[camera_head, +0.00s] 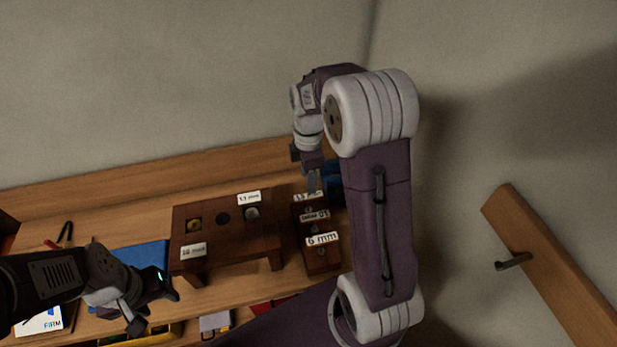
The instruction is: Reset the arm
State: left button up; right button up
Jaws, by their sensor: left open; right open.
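My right arm rises large in the middle right of the head view and bends over at the top. Its gripper (312,182) points down above the far end of a narrow dark wooden rack (325,257) with size labels such as "6 mm". The fingers are small in view, open, with nothing seen between them. My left gripper (150,308) is at the lower left, open and apparently empty, in front of a blue mat (140,258).
A dark wooden stand (230,258) with holes and labels stands on the wooden bench (110,213). A yellow tray (150,338) is at the front edge. A wooden board with a dark handle (512,261) is at the right. Plain wall rises behind.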

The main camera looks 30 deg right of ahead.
dwell(0.3)
jog(key=shift+w+a+r, duration=0.25)
jog(key=shift+a+r, duration=0.2)
jog(key=shift+a, duration=0.05)
jog(key=s+a+f+m, duration=0.1)
jog(key=s+a+m, duration=0.1)
jog(key=s+m, duration=0.2)
jog(key=s+a+f+m, duration=0.2)
jog(key=s+m, duration=0.3)
jog(key=s+a+f+m+t, duration=0.1)
jog(key=s+a+m, duration=0.1)
jog(key=s+m, duration=0.2)
jog(key=shift+s+a+f+m, duration=0.25)
jog(key=shift+s+m, duration=0.1)
jog(key=shift+m, duration=0.35)
jog(key=shift+w+m, duration=0.25)
jog(key=shift+m, duration=0.25)
